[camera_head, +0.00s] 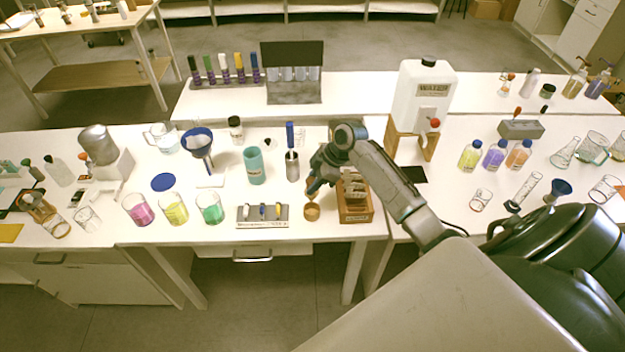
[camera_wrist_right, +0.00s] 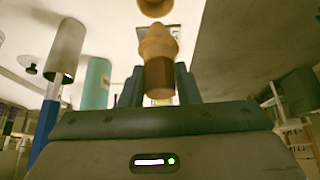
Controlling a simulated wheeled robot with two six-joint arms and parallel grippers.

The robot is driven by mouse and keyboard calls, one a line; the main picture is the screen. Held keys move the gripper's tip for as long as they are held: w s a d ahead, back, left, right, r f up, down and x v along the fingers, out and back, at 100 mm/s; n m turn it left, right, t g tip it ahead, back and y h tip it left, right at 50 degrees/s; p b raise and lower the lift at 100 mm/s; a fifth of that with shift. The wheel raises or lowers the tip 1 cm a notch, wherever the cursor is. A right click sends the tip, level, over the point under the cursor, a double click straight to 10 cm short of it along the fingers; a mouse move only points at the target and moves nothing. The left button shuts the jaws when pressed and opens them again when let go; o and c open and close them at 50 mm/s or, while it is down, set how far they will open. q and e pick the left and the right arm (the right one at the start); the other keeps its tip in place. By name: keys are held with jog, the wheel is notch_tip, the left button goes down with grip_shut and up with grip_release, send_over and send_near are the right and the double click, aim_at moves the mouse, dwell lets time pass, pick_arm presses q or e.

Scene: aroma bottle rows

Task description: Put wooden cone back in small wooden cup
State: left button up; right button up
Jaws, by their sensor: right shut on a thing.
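The wooden cone (camera_wrist_right: 158,65) is held between the fingers of my right gripper (camera_wrist_right: 159,85) in the right wrist view. It has a darker brown cylindrical base and a lighter rounded part. The small wooden cup (camera_head: 312,212) stands near the table's front edge in the head view; its round form also shows at the top of the right wrist view (camera_wrist_right: 155,8). My right gripper also shows in the head view (camera_head: 311,191), just behind and above the cup. The cone and cup appear apart in the wrist view. My left gripper is not in view.
A wooden box of small packets (camera_head: 355,217) stands right of the cup. A small rack (camera_head: 263,216) lies to its left. A metal cylinder with a blue-handled tool (camera_head: 292,168) and a teal cup (camera_head: 254,166) stand behind. Several coloured beakers stand farther left.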

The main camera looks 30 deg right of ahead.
aim_at(313, 198)
notch_tip(313, 198, down, 5)
jog(key=b, duration=0.4)
jog(key=shift+f, duration=0.2)
jog(key=shift+f+b, duration=0.85)
jog(key=shift+f, duration=0.35)
jog(key=o, duration=1)
jog(key=b+v, duration=0.3)
jog(key=v, duration=0.7)
jog(key=shift+d+r, duration=0.1)
jog(key=shift+r, duration=0.25)
jog(key=shift+s+f, duration=0.1)
